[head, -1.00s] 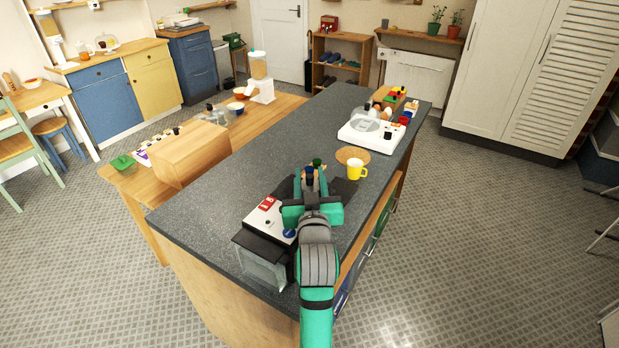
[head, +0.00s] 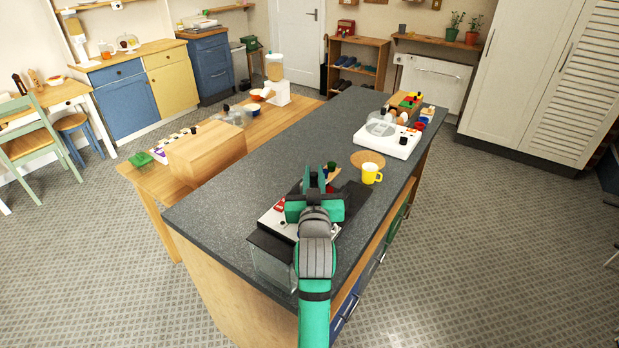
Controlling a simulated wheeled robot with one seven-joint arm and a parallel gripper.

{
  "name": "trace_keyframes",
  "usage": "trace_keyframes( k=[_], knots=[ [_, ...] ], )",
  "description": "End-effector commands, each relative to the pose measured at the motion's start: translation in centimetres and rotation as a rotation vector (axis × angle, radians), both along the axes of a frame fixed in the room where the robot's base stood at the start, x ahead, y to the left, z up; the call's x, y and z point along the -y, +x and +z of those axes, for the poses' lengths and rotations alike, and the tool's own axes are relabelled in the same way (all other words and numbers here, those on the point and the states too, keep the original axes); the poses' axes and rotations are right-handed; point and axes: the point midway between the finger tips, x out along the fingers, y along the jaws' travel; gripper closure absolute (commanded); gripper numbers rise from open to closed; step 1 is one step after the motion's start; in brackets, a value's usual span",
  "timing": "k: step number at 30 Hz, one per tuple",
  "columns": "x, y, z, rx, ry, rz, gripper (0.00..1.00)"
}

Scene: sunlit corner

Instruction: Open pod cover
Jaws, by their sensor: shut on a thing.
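A low appliance with a white panel (head: 274,219) and a clear-sided dark box (head: 271,262) sits at the near end of the dark counter. My gripper (head: 314,180) is over the right part of this appliance, with its fingers pointing away from me. The fingers are shut on a small part, seemingly the pod cover, mostly hidden by my gripper and wrist. I cannot tell how far the cover is raised. A small dark-green knob (head: 331,165) shows just beyond my fingers. A dark flat area (head: 354,200) lies right of my gripper.
A yellow mug (head: 371,174) stands close beyond my gripper, beside a round cork mat (head: 367,159). A white appliance with a clear dome (head: 384,143) is farther back. The counter's left side (head: 235,185) is clear. A wooden box (head: 206,152) stands on the lower table.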

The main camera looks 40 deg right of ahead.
Motion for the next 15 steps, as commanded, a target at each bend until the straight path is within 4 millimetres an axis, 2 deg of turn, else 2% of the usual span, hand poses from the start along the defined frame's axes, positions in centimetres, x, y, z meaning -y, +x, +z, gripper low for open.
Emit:
trace_keyframes(
  k=[5, 6, 8, 15],
  knots=[
    [-0.04, 0.01, -0.05, -0.001, 0.0, 0.001, 1.0],
    [-0.03, -0.01, -0.06, -0.001, 0.0, 0.001, 0.77],
    [0.01, -0.03, -0.05, -0.001, 0.0, 0.0, 0.65],
    [0.09, -0.1, -0.02, -0.001, -0.001, -0.002, 0.65]
  ],
)
